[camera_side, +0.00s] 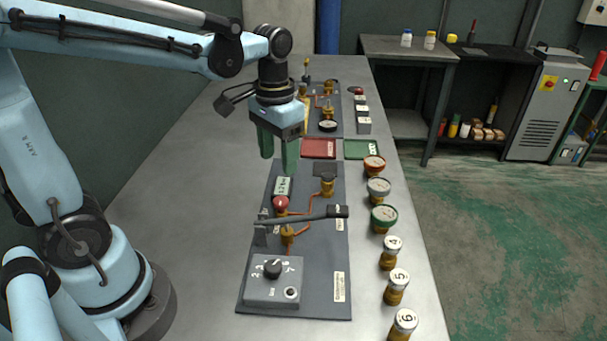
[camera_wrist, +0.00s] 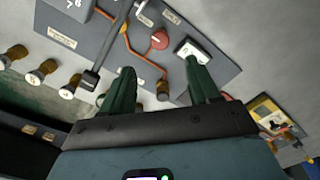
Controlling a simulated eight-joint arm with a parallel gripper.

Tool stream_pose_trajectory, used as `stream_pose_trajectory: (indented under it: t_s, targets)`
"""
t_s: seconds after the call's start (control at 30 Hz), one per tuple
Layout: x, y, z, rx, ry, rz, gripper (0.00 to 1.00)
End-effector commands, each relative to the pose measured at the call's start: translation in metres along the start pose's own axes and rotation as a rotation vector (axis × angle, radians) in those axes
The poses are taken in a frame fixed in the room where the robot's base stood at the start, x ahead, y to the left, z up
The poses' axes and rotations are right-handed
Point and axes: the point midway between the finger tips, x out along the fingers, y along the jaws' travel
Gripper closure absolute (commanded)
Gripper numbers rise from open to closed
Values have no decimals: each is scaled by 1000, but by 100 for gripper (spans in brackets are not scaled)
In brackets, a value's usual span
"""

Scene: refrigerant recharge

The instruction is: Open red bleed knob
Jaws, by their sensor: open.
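The red bleed knob (camera_side: 281,203) sits on the near grey panel (camera_side: 322,290), between the small display and the lever. In the wrist view the red knob (camera_wrist: 159,40) shows beyond my fingertips, near the white-framed display (camera_wrist: 192,50). My gripper (camera_side: 278,163) has green fingers pointing down above the far end of this panel. The fingers are apart with nothing between them, and they are clear of the knob. In the wrist view my gripper (camera_wrist: 160,80) shows both fingers spread. A long lever with a black handle (camera_side: 338,211) crosses the panel just in front of the knob.
A grey box with a black dial (camera_side: 272,268) is at the panel's near end. Several gauges and numbered cylinders (camera_side: 397,286) line the right table edge. Red (camera_side: 318,148) and green (camera_side: 361,149) trays lie behind. A second panel stands farther back. The table's left is bare.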

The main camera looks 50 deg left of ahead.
Motion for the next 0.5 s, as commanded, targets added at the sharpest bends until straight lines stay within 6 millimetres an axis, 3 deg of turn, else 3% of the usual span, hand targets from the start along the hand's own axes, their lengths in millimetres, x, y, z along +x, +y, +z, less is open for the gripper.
stream_pose_trajectory:
  t_s: [0.2,0.5]
  targets:
    - [-16,0,0,0,0,0,39]
    - [-18,0,0,0,0,0,39]
